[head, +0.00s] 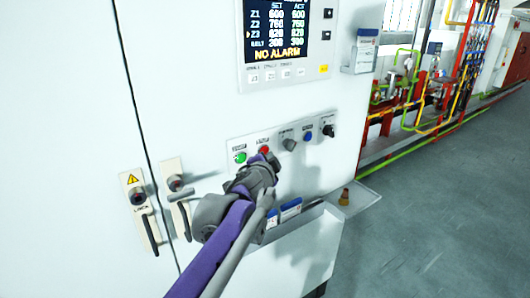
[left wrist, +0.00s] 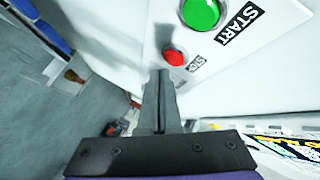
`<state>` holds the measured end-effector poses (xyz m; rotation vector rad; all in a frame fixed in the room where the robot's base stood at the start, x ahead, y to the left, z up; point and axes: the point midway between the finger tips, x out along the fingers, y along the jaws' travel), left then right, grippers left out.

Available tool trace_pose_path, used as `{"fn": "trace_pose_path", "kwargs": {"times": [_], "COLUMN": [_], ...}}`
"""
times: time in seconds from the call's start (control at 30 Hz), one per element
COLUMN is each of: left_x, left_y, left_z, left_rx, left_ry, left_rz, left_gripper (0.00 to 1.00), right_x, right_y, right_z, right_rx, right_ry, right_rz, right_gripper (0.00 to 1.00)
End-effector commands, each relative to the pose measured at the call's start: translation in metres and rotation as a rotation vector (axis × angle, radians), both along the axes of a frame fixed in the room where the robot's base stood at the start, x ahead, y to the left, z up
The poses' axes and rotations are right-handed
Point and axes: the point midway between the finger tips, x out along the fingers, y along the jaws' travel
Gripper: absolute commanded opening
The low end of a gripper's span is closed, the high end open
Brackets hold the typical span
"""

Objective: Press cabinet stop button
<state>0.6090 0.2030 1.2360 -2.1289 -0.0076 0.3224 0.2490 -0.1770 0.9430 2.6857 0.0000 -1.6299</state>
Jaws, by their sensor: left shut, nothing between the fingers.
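The red stop button (head: 264,149) sits on the control strip (head: 300,133) of the white cabinet (head: 190,70), just right of the green start button (head: 240,157). In the left wrist view the red stop button (left wrist: 174,57) has a STOP label beside it, and the green START button (left wrist: 200,12) is above. My left gripper (head: 268,160) is shut and empty, its tips just below the red button in the head view. In the left wrist view the shut fingers (left wrist: 161,75) point at the red button's lower edge; I cannot tell whether they touch it. My right gripper is not in view.
More knobs (head: 307,136) lie right of the stop button. A display (head: 285,30) above reads NO ALARM. Door handles (head: 178,200) are at left, and a bin with blue-labelled items (head: 291,208) is below. Red and yellow pipework (head: 400,95) stands right; the grey floor (head: 430,200) is open.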

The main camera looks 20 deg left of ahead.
Motion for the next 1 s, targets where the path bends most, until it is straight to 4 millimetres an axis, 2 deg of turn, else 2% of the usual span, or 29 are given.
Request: {"fn": "trace_pose_path", "kwargs": {"times": [0.23, 1.0], "left_x": [0.0046, 0.0072], "left_y": [0.0066, 0.0094], "left_z": [-0.0012, -0.001], "left_rx": [0.0, 0.0], "left_ry": [0.001, 0.001], "left_rz": [0.001, 0.0], "left_gripper": [0.0, 0.0], "right_x": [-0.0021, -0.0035], "right_y": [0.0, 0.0], "right_z": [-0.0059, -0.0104], "right_rx": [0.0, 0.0], "right_ry": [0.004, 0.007], "right_rz": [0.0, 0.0], "right_gripper": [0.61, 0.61]}}
